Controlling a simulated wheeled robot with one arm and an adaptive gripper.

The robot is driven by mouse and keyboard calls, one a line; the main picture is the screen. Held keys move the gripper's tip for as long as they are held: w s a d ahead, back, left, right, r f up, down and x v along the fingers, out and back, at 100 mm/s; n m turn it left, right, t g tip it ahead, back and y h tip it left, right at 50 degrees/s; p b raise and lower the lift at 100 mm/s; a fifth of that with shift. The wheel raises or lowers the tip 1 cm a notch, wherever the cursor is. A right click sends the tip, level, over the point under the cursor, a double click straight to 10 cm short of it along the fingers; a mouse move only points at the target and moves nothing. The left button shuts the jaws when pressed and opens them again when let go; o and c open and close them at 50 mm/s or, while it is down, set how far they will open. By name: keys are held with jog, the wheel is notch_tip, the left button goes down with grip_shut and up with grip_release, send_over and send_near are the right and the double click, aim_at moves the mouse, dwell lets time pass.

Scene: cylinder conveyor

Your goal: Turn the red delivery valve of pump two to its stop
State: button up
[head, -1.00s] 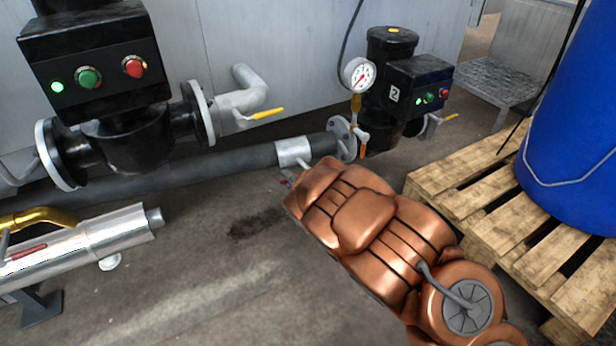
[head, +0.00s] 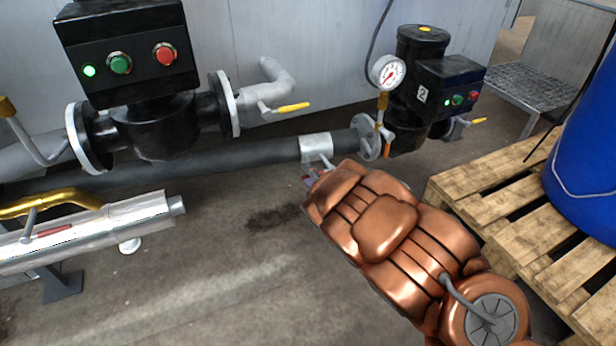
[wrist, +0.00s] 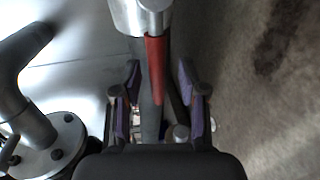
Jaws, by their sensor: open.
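Pump two (head: 422,95) is the black unit marked "2" at the back right of the head view. A red valve handle (wrist: 154,68) hangs from a bright metal body (wrist: 135,15) in the wrist view. My gripper (wrist: 158,70) is open, with a purple-padded finger on each side of the handle and gaps on both sides. In the head view my copper arm hides most of the gripper. Only a small red and grey part (head: 308,179) shows at the arm's far end, below the silver pipe sleeve (head: 316,147).
Another red handle (head: 48,234) lies on the silver pipe at the left. A larger black pump (head: 130,55) stands back left. A pallet (head: 480,185) bearing a blue drum (head: 590,150) is at the right. Floor (head: 200,270) is clear left of my arm.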

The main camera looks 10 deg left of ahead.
jog(key=shift+s, duration=0.1)
jog(key=v, duration=0.7)
dwell(0.5)
jog(key=shift+s+d+r, duration=0.1)
